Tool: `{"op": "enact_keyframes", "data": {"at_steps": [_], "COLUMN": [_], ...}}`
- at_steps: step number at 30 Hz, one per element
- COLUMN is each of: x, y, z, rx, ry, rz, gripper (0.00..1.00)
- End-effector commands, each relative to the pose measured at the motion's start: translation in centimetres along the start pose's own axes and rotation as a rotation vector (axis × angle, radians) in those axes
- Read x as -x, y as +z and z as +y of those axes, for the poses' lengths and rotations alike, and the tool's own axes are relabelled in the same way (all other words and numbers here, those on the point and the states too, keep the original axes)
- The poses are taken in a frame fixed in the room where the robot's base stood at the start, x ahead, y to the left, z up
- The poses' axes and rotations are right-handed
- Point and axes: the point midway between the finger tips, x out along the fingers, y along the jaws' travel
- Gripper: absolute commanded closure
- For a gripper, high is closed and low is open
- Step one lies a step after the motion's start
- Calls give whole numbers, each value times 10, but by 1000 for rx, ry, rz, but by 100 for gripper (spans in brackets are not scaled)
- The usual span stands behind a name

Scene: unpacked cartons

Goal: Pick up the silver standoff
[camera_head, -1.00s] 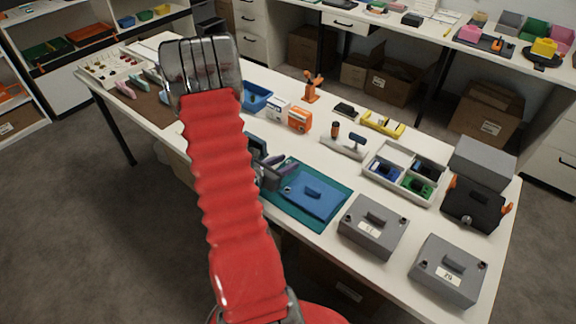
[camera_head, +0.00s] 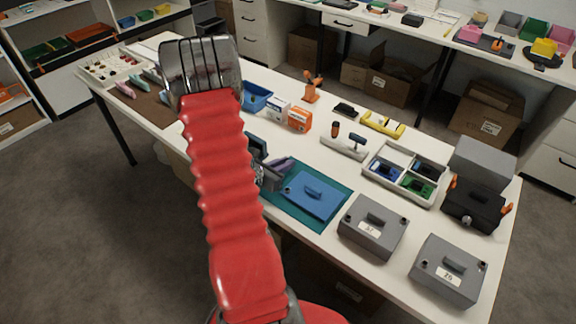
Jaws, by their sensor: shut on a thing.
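My gripper (camera_head: 274,175) shows only partly, just right of my red arm sleeve, at the left edge of the teal mat (camera_head: 339,207). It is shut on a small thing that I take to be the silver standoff. The standoff itself cannot be made out, as the arm and the gripper hide that spot.
Grey boxes (camera_head: 372,228) stand at the table's near right. A divided tray (camera_head: 405,174) with green and blue parts, a tool stand (camera_head: 344,147) and a black box (camera_head: 474,204) lie beyond. An orange-white carton (camera_head: 299,119) stands behind the arm. Bare white tabletop lies between them.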

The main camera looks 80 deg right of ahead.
Motion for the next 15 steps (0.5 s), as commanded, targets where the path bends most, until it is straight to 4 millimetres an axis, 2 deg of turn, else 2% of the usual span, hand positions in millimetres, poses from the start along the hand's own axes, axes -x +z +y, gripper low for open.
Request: {"op": "enact_keyframes", "data": {"at_steps": [8,15], "x": [1,7], "y": [3,18], "z": [0,0], "rx": [-1,-3], "ry": [0,0], "rz": [-1,-2], "gripper": [100,100]}}
